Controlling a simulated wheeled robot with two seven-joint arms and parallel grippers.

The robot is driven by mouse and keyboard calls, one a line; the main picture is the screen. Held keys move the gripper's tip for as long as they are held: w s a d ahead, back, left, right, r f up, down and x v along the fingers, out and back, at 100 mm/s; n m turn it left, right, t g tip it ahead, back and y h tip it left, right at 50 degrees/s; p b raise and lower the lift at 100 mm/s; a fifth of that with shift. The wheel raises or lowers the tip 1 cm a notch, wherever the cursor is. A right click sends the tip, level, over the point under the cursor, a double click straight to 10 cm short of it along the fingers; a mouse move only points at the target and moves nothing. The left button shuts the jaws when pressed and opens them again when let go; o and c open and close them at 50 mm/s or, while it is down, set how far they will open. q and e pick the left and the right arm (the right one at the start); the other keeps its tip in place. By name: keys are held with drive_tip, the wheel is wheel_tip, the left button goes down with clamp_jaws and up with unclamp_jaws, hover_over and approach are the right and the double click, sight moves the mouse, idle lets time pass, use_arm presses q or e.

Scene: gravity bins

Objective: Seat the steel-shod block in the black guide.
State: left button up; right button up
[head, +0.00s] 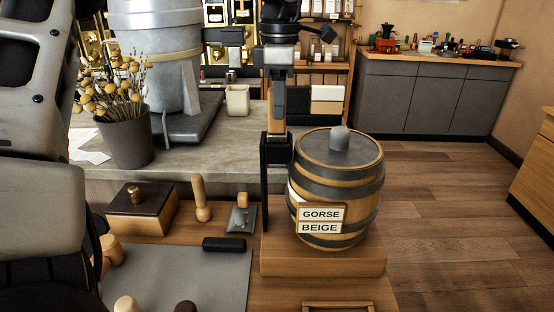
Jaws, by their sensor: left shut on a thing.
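My left gripper (279,68) is upright and pointing down at the top middle of the head view. It is shut on the steel-shod block (278,100), a narrow upright piece with a wood-coloured face and grey metal. The black guide (265,190) stands upright at the left side of the barrel, on the wooden base. The block's lower end is at the top of the guide in the picture. I cannot tell whether it is inside the guide or just in front of or above it. My right gripper does not show.
A banded barrel (340,185) labelled GORSE BEIGE stands close right of the guide on a wooden base (322,262). Left are a lidded box (140,212), a wooden-handled tool (201,200), a grey mat (180,275) and a flower pot (125,138). The floor at right is clear.

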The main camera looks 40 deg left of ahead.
use_arm(q)
drive_tip(key=shift+f+b, duration=0.5)
drive_tip(key=shift+f, duration=0.35)
idle(0.4)
drive_tip(key=o, duration=1.2)
wheel_tip(320, 180, up, 16)
drive_tip(key=p, duration=0.2)
